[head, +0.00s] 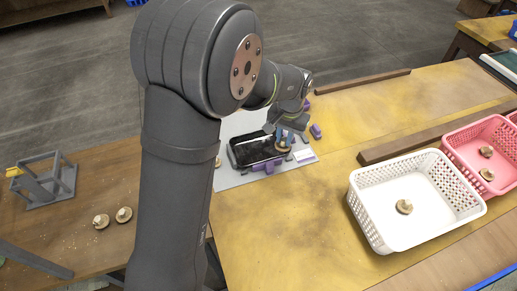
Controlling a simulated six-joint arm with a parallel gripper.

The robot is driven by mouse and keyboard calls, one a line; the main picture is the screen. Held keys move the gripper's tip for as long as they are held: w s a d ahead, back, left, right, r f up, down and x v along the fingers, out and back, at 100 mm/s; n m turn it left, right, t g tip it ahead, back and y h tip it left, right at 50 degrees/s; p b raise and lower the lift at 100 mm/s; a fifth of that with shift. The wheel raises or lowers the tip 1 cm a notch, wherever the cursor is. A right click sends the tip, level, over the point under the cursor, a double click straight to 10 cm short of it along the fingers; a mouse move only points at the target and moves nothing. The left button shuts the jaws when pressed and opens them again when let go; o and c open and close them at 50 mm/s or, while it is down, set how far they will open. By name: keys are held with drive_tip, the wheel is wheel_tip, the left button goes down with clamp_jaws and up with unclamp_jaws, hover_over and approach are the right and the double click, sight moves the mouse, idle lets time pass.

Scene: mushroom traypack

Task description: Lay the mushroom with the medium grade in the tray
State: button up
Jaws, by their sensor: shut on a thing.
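My gripper (284,133) is shut on a mushroom (283,146), tan and small in the head view. It holds the mushroom at the right end of a black tray (234,157). I cannot tell whether the mushroom touches the tray. My arm hides part of the area left of the tray. Two mushrooms (101,221) (124,214) lie on the brown table at left. One mushroom (404,206) lies in a white basket (366,227), and two (486,152) (487,174) lie in a pink basket (454,151). Grade marks are not readable.
The tray stands on a grey board (230,181) with purple blocks (316,131) and a white label (303,156). Another mushroom partly shows beside my arm (218,162). A grey stand (45,182) is at left. The yellow tabletop between board and baskets is clear.

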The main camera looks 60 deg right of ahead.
drive_tip(key=shift+s+d+f, duration=0.1)
drive_tip(key=shift+s+f, duration=0.05)
drive_tip(key=shift+s, duration=0.1)
drive_tip(key=w+d+f, duration=0.1)
drive_tip(key=w+f, duration=0.1)
drive_tip(key=w, duration=0.1)
drive_tip(key=w+d+f, duration=0.1)
drive_tip(key=w+f, duration=0.1)
drive_tip(key=w, duration=0.2)
drive_tip(key=w+d+f, duration=0.1)
drive_tip(key=w+f, duration=0.1)
drive_tip(key=w, duration=0.1)
drive_tip(key=shift+w+d+f, duration=0.25)
drive_tip(key=shift+d+f, duration=0.1)
drive_tip(key=shift+d, duration=0.05)
drive_tip(key=shift+f, duration=2)
drive_tip(key=shift+f, duration=0.1)
drive_tip(key=o, duration=0.7)
drive_tip(key=r, duration=1.2)
drive_tip(key=shift+s+r, duration=0.1)
drive_tip(key=shift+s, duration=0.2)
